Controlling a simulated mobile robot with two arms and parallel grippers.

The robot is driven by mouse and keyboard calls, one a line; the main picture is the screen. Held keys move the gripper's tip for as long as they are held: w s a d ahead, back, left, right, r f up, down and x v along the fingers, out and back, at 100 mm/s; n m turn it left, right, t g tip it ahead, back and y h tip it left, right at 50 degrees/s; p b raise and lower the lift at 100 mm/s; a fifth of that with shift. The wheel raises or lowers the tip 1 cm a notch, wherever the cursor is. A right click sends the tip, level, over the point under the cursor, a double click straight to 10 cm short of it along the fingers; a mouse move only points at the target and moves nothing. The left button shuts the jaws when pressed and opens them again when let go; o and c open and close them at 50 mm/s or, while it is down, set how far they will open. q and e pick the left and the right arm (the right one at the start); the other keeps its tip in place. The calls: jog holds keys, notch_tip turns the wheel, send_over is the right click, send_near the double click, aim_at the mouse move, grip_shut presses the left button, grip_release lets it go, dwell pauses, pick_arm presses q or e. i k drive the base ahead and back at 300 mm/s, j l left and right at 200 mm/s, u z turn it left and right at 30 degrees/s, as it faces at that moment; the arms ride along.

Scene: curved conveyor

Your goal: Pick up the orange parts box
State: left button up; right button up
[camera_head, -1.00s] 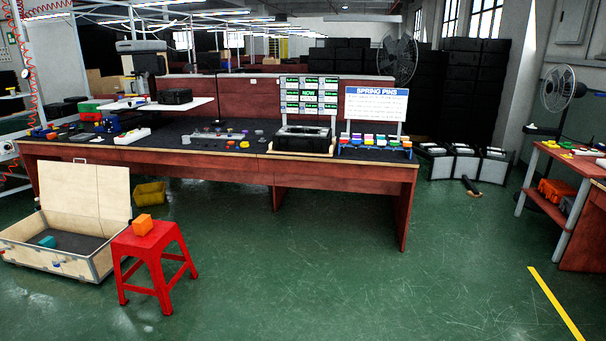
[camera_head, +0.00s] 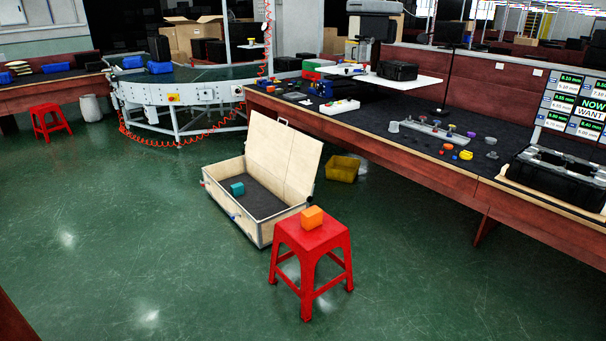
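The orange parts box (camera_head: 312,217) is a small block on top of a red stool (camera_head: 318,240) in the middle of the head view. Nothing touches it except the stool top. Neither of my grippers shows in the view.
An open wooden case (camera_head: 238,212) with a teal block (camera_head: 237,188) inside stands just behind the stool. A yellow bin (camera_head: 342,168) lies by the long workbench (camera_head: 420,158) on the right. The curved conveyor (camera_head: 187,94) is at the back left. Green floor is clear in front and left.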

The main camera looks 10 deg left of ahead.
aim_at(311, 218)
jog(key=i+j+u, duration=0.1)
jog(key=i+u, duration=0.15)
jog(key=i, duration=0.2)
jog(key=i+u, duration=0.25)
jog(key=i, duration=0.25)
